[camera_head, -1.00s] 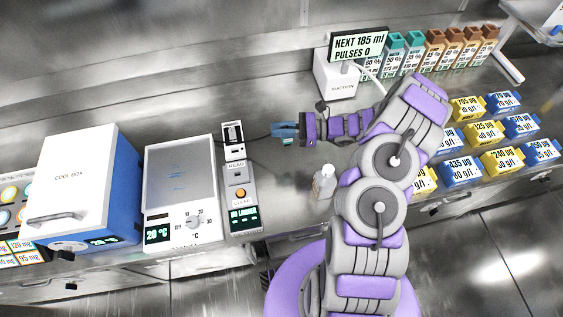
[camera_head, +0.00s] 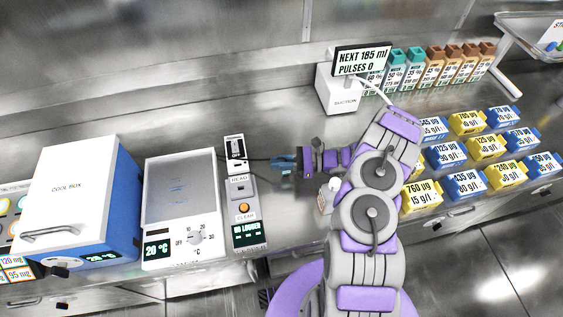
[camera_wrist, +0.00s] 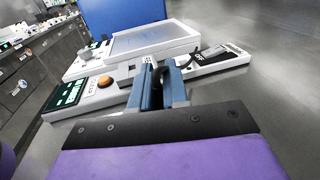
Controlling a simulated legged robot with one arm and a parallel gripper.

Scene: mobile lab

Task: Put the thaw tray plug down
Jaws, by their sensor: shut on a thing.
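My gripper (camera_head: 283,161) is low over the bench, to the right of the reader unit. Its blue fingers also show in the wrist view (camera_wrist: 160,90), closed around a small dark piece, the plug (camera_wrist: 157,84), which the fingers mostly hide. A thin dark cord (camera_head: 258,159) runs from near the black switch towards the fingers. I cannot tell whether the plug touches the bench. The thaw tray (camera_head: 180,190) is a white unit with a grey plate, a dial and a 20 °C display, to the left of the reader.
The reader unit (camera_head: 243,207) has an orange button and a NO LOGGER display. The cool box (camera_head: 75,195) stands at left. A small bottle (camera_head: 326,197) stands near my arm. Bare bench (camera_head: 285,215) lies in front of the gripper.

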